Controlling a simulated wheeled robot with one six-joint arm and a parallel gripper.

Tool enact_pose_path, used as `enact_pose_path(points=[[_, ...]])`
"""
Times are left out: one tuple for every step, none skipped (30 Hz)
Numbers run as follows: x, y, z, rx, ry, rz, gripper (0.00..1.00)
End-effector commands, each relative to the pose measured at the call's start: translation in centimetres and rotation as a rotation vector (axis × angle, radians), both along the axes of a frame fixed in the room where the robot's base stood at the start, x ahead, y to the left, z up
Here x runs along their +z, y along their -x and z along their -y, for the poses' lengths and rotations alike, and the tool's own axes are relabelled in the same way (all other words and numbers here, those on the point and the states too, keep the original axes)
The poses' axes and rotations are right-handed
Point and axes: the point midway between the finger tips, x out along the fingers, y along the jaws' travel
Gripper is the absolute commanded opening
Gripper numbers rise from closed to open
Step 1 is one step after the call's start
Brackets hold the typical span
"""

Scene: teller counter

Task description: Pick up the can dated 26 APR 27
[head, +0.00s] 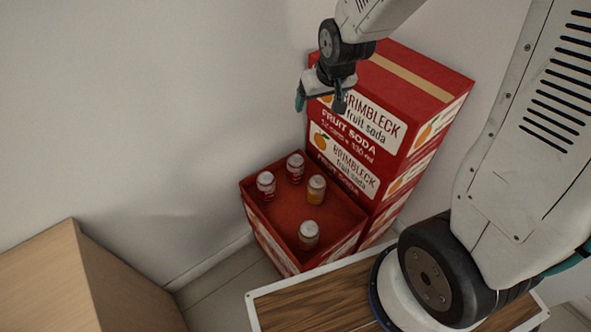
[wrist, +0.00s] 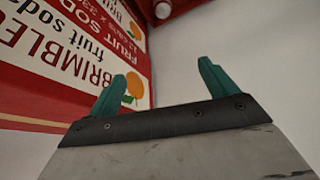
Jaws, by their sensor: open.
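Several cans stand in an open red carton (head: 284,219) in the head view: a red can (head: 266,186) at the left, a red can (head: 295,168) at the back, a yellow-orange can (head: 316,189) at the right and a pale-topped can (head: 309,235) at the front. No date is legible on any can, so I cannot tell which is dated 26 APR 27. My gripper (head: 320,102) is open and empty, above and behind the cans, in front of the stacked cartons. In the wrist view its teal fingers (wrist: 168,90) are apart with nothing between them.
Closed red fruit soda cartons (head: 390,110) are stacked right behind the open carton. A white wall (head: 130,100) is behind. A wooden box or cabinet (head: 40,285) stands at lower left, and a wood-topped surface (head: 320,300) lies in front.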

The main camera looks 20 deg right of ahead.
Motion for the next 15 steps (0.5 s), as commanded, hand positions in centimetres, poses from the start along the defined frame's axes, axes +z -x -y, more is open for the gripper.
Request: enact_pose_path(points=[[-2.5,-1.3,-0.3,0.004,-0.001,0.01,0.85],[-3.8,-2.1,-0.4,0.006,-0.001,0.024,0.85],[-5.4,-3.1,-0.5,0.008,-0.002,0.045,0.85],[-6.7,-3.8,-0.6,0.01,-0.003,0.059,0.85],[-8.0,-4.4,-0.7,0.012,-0.004,0.074,0.85],[-9.7,-5.1,-0.8,0.014,-0.004,0.094,0.85],[-11.0,-5.6,-0.9,0.016,-0.005,0.108,0.85],[-12.3,-6.1,-1.0,0.017,-0.006,0.124,0.85],[-14.2,-6.6,-1.1,0.02,-0.008,0.143,0.85],[-15.5,-6.9,-1.2,0.022,-0.008,0.158,0.85],[-16.9,-7.1,-1.3,0.024,-0.009,0.173,0.85],[-18.7,-7.4,-1.4,0.026,-0.011,0.193,0.85],[-20.0,-7.4,-1.4,0.028,-0.012,0.208,0.85],[-21.4,-7.5,-1.5,0.029,-0.013,0.222,0.85],[-23.0,-7.4,-1.6,0.031,-0.014,0.241,0.85]])
